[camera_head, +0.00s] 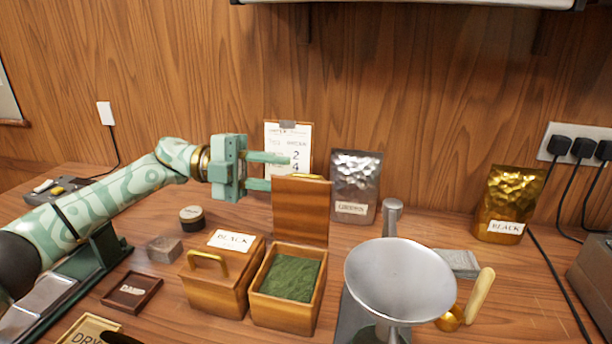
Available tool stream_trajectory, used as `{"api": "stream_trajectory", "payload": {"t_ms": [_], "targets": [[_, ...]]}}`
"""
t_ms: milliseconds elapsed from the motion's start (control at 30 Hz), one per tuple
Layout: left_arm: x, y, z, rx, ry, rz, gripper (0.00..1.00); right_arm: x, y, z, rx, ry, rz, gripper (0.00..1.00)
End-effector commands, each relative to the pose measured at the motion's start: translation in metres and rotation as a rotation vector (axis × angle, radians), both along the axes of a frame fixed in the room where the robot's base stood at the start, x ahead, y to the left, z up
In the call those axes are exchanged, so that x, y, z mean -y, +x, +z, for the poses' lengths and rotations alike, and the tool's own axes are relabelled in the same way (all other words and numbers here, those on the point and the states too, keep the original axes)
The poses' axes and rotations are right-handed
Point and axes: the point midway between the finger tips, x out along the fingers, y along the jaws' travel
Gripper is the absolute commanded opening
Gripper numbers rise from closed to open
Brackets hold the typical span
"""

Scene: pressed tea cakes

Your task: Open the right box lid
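The right box (284,316) is a wooden box filled with loose green tea. Its lid (301,212) stands upright at the back of the box, with a strip of brass handle at its top edge. The left box (216,287) beside it is closed, with a brass handle and a BLACK label. My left gripper (280,171) is open, its two fingers apart and pointing right, at the upper left of the raised lid. The lower fingertip ends at the lid's edge; I cannot tell whether they touch. My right gripper is not in view.
A metal funnel bowl (400,278) stands close right of the right box. A silver GREEN pouch (355,185) and a calendar (288,140) stand behind the lid. A gold BLACK pouch (508,203) is at the far right. A small round tin (192,218) sits below my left gripper.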

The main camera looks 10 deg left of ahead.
Motion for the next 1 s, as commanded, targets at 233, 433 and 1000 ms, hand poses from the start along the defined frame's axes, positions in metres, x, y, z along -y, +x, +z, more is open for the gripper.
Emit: {"api": "stream_trajectory", "payload": {"t_ms": [233,433,1000], "targets": [[0.045,0.000,-0.002,-0.001,0.000,-0.002,0.30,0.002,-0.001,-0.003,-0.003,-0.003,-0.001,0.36],[0.057,0.000,-0.001,-0.001,-0.001,-0.001,0.30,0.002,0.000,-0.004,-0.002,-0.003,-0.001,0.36],[0.057,0.002,0.001,-0.039,-0.001,0.001,0.00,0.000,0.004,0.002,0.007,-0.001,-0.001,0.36]]}}
